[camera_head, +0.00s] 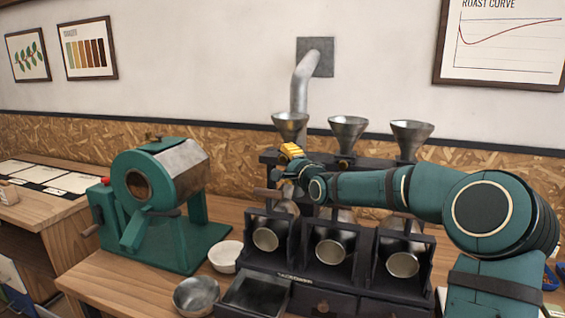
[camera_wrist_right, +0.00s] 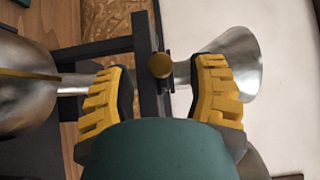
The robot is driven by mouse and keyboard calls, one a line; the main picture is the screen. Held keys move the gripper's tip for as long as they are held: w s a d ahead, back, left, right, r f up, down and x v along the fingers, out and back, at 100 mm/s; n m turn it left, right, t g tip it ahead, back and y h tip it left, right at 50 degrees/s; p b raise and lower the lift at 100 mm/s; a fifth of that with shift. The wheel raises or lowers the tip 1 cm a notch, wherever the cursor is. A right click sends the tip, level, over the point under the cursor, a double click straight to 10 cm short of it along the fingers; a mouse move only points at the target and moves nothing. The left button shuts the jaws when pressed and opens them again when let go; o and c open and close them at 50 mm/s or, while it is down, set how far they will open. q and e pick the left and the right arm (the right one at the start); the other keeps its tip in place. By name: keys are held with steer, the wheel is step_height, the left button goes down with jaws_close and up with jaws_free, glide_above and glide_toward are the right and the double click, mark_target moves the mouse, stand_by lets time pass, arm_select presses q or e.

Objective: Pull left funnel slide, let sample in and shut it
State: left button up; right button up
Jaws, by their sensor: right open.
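The left funnel (camera_head: 290,124) is a metal cone at the top of a dark sample roaster rack (camera_head: 268,157). My right gripper (camera_head: 290,164) is just below and in front of it, hiding its slide. In the right wrist view, my right gripper (camera_wrist_right: 160,78) is open, with its yellow fingers on either side of a round brass knob (camera_wrist_right: 160,66). The knob is on a dark frame beside a metal funnel (camera_wrist_right: 236,58). I see no clear finger contact with it. My left gripper is out of view.
The middle funnel (camera_head: 348,131) and right funnel (camera_head: 411,136) stand close along the rack. Metal cups (camera_head: 265,239) sit below. A green drum roaster (camera_head: 165,195) stands left. A white bowl (camera_head: 225,256) and a metal bowl (camera_head: 195,297) lie in front.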

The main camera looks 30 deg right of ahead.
steer(key=shift+w+d, duration=0.15)
steer(key=shift+w, duration=1.25)
